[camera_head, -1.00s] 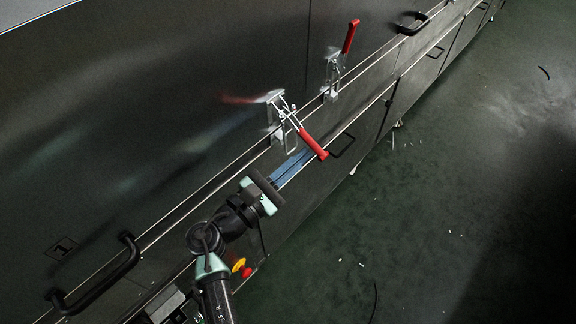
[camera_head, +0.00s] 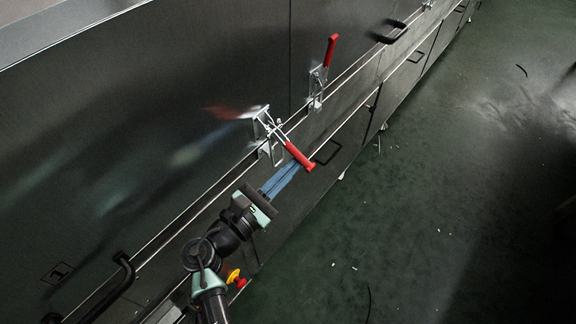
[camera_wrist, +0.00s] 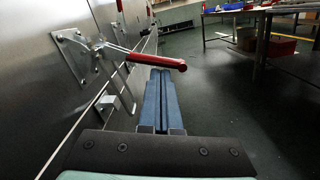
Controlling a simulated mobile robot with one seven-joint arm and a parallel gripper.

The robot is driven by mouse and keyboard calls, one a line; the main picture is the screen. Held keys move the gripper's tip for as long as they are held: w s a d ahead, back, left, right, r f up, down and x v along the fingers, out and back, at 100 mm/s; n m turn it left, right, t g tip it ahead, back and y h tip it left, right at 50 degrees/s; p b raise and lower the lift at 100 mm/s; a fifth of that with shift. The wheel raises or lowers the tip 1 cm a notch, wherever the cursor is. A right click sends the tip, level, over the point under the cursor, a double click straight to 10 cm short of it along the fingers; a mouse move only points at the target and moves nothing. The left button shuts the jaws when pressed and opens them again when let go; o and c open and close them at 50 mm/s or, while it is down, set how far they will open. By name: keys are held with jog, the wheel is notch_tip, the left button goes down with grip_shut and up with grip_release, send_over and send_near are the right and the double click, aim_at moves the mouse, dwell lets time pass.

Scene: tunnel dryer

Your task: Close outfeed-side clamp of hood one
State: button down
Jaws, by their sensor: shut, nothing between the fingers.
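The near toggle clamp (camera_head: 266,132) is on the hood panel bearing the label "1", left of a panel seam. Its bracket is silver. Its red handle (camera_head: 299,156) sticks out from the panel and slopes down to the right, so the clamp looks open. In the wrist view the red handle (camera_wrist: 150,59) runs across just past the fingertips. My gripper (camera_head: 295,166) has blue fingers, shut and empty, close beneath the handle; whether they touch it I cannot tell. The fingers also fill the middle of the wrist view (camera_wrist: 159,76).
A second clamp (camera_head: 317,85) with its red handle upright is on the panel beyond the seam. Black grab handles (camera_head: 390,31) stick out from the hoods. The green floor (camera_head: 440,200) at right is mostly clear. In the wrist view a workbench (camera_wrist: 262,22) stands at the back right.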

jog(key=shift+r, duration=0.2)
jog(key=r+n+p, duration=0.2)
jog(key=p, duration=0.2)
jog(key=d+r+n+p, duration=0.1)
jog(key=r+n+p, duration=0.1)
jog(key=p, duration=0.3)
jog(key=s+r+n+p, duration=0.1)
jog(key=r+n+p, duration=0.1)
jog(key=n+p, duration=0.1)
jog(key=shift+d+r+y+p, duration=0.15)
jog(key=shift+y+p, duration=0.15)
jog(key=shift+p, duration=0.55)
notch_tip(320, 180, up, 4)
jog(key=n+p, duration=0.5)
jog(key=p, duration=0.2)
send_over(296, 153)
jog(key=v, duration=0.3)
jog(key=shift+w+a+r+p, duration=0.25)
jog(key=shift+w+a+r, duration=0.1)
jog(key=shift+r, duration=0.2)
jog(key=shift+w+a+r+p, duration=0.2)
jog(key=shift+w+a+r, duration=0.15)
jog(key=shift+r, duration=0.2)
jog(key=shift+f, duration=0.15)
